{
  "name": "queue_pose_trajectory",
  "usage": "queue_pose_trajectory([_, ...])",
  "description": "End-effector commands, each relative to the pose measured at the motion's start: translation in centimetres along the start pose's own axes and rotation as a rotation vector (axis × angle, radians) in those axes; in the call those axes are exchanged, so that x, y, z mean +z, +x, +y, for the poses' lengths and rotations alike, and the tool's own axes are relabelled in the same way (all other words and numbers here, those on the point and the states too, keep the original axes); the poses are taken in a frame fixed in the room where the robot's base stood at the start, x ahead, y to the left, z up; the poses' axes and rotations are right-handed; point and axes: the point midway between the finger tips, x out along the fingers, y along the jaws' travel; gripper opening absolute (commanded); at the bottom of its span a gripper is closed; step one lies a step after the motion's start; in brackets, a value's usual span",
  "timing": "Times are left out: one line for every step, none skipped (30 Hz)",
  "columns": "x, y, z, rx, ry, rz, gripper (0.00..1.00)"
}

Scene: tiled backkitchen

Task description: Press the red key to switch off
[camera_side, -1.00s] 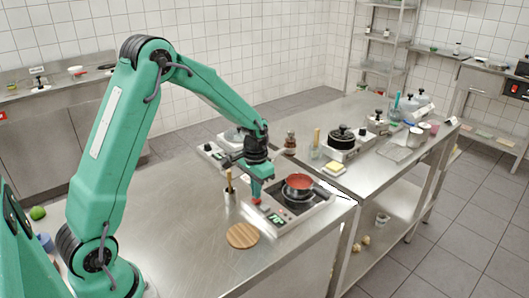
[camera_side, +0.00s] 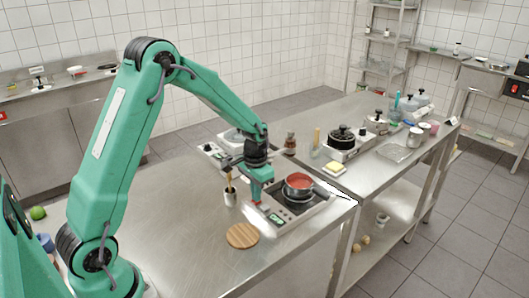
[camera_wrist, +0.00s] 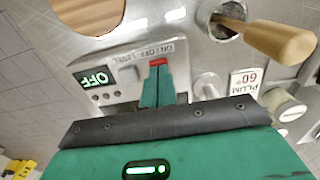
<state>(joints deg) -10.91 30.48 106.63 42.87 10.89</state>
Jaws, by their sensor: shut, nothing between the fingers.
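The red key (camera_wrist: 158,62) sits on the pale control panel under the ON/OFF label in the wrist view. The fingertips of my gripper (camera_wrist: 158,75) are shut, empty, and just at the key, covering part of it. I cannot tell whether they touch it. Beside the key a display (camera_wrist: 95,79) shows OFF in green, upside down. In the side view my gripper (camera_side: 257,198) points down over the front of the hob (camera_side: 290,216), with a bit of red (camera_side: 257,203) at its tip. The small display (camera_side: 276,218) glows green there.
A red-filled pan (camera_side: 299,183) stands on the hob. A bottle (camera_side: 291,143) stands behind. The left counter top is mostly bare.

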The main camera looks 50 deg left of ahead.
Motion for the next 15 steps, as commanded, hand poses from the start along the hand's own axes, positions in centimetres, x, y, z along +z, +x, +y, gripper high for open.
queue_pose_trajectory([0.0,-0.1,0.0,0.0,0.0,0.0,0.0])
queue_pose_trajectory([0.0,-0.1,0.0,0.0,0.0,0.0,0.0])
queue_pose_trajectory([0.0,-0.2,0.0,0.0,0.0,0.0,0.0])
queue_pose_trajectory([0.0,-0.3,0.0,0.0,0.0,0.0,0.0])
queue_pose_trajectory([0.0,-0.5,0.0,0.0,0.0,0.0,0.0])
queue_pose_trajectory([0.0,-0.7,0.0,0.0,0.0,0.0,0.0])
queue_pose_trajectory([0.0,-0.8,0.0,0.0,0.0,0.0,0.0])
queue_pose_trajectory([0.0,-1.0,0.0,0.0,0.0,0.001,0.0])
queue_pose_trajectory([0.0,-1.2,0.0,0.0,0.0,0.001,0.0])
queue_pose_trajectory([0.0,-1.4,0.0,0.0,0.0,0.001,0.0])
queue_pose_trajectory([0.0,-1.5,0.0,0.0,0.0,0.001,0.0])
queue_pose_trajectory([0.0,-1.8,0.0,0.0,0.0,0.001,0.0])
queue_pose_trajectory([0.0,-1.9,0.0,0.0,0.0,0.0,0.0])
queue_pose_trajectory([0.0,-2.1,0.0,0.0,0.0,0.0,0.0])
queue_pose_trajectory([0.0,-2.4,0.0,0.0,0.0,0.001,0.0])
